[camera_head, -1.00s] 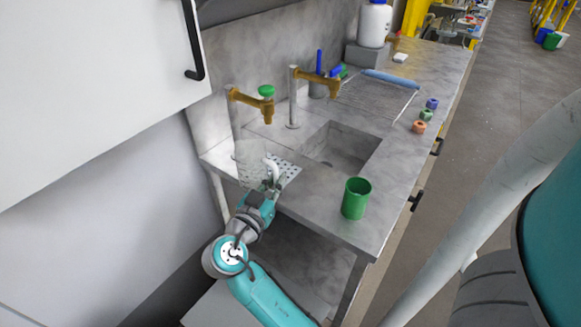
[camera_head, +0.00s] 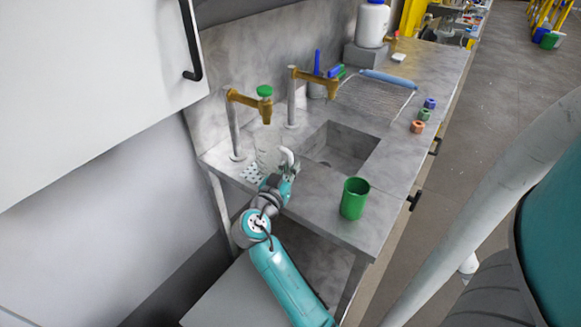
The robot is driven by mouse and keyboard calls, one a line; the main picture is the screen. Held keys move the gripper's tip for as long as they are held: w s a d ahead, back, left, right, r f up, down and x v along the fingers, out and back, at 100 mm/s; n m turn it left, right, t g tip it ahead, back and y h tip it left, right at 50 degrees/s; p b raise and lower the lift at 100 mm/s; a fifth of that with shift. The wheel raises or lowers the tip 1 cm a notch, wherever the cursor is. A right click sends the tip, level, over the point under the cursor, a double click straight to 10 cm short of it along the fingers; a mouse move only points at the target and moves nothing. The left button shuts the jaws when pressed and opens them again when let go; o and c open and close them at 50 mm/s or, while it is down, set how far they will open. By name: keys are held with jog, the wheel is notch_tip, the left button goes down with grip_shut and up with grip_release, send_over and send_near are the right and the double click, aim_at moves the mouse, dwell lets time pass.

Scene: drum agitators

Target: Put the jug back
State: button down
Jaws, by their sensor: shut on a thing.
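A clear jug (camera_head: 266,150) with a white handle (camera_head: 287,158) is at the left part of the counter, in front of the left brass tap (camera_head: 248,101). Its see-through body is hard to make out. My gripper (camera_head: 284,174) is shut on the jug at its handle side. The perforated drain plate (camera_head: 252,173) lies on the counter beside and below the jug. I cannot tell whether the jug touches the counter. My gripper hides part of the plate and the jug's lower side.
A green cup (camera_head: 354,198) stands on the counter right of my gripper. The sink basin (camera_head: 340,148) opens behind it. A second brass tap (camera_head: 314,78), a wire rack (camera_head: 372,97) and small coloured blocks (camera_head: 423,115) lie farther back. The counter's front edge is close to my arm.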

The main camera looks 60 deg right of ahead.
jog(key=shift+f, duration=0.15)
jog(key=c, duration=1.2)
grip_release()
